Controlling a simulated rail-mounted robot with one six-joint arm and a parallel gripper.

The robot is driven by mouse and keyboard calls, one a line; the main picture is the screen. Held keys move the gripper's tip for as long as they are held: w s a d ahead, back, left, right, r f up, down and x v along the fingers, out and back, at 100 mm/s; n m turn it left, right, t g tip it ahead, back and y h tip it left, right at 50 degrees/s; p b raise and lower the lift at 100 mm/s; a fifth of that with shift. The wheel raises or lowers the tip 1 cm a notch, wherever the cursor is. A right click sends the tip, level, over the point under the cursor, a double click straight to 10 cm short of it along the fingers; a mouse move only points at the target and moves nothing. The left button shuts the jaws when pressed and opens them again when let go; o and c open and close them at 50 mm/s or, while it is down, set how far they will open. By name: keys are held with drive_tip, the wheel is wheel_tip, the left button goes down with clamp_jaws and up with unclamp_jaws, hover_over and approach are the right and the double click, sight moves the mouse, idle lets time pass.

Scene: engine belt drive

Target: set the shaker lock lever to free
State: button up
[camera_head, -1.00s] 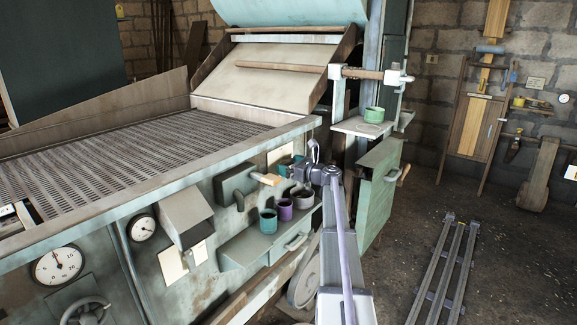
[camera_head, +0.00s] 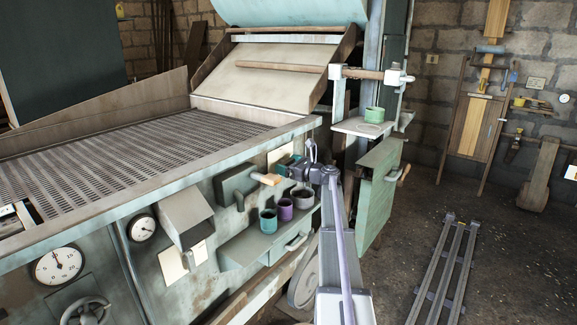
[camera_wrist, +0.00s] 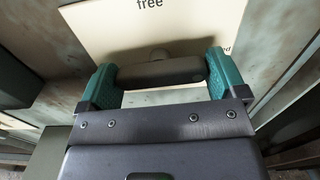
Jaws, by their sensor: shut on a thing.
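The shaker lock lever (camera_wrist: 165,73) is a dark, rounded bar seen in the wrist view. It lies nearly level across the space between the teal fingers of my gripper (camera_wrist: 161,78), which are shut on it at both ends. A cream label plate (camera_wrist: 200,25) is behind the lever. The word "free" shows at its top, above the lever. Other lettering at the right is mostly hidden by a finger. In the head view, my arm reaches the machine's side panel near a cream plate, and the lever is too small and covered to make out.
A green cup (camera_head: 268,221), a purple cup (camera_head: 285,210) and a grey cup (camera_head: 302,203) stand on a shelf just below my wrist. A wooden-handled switch box (camera_head: 237,186) is to the left. A green panel (camera_head: 377,195) hangs at the right.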

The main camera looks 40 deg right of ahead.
drive_tip(key=shift+n, duration=0.3)
drive_tip(key=n, duration=0.3)
drive_tip(key=shift+n, duration=0.4)
drive_tip(key=n, duration=0.9)
drive_tip(key=shift+n, duration=2.3)
drive_tip(key=o, duration=0.6)
drive_tip(key=shift+s, duration=0.1)
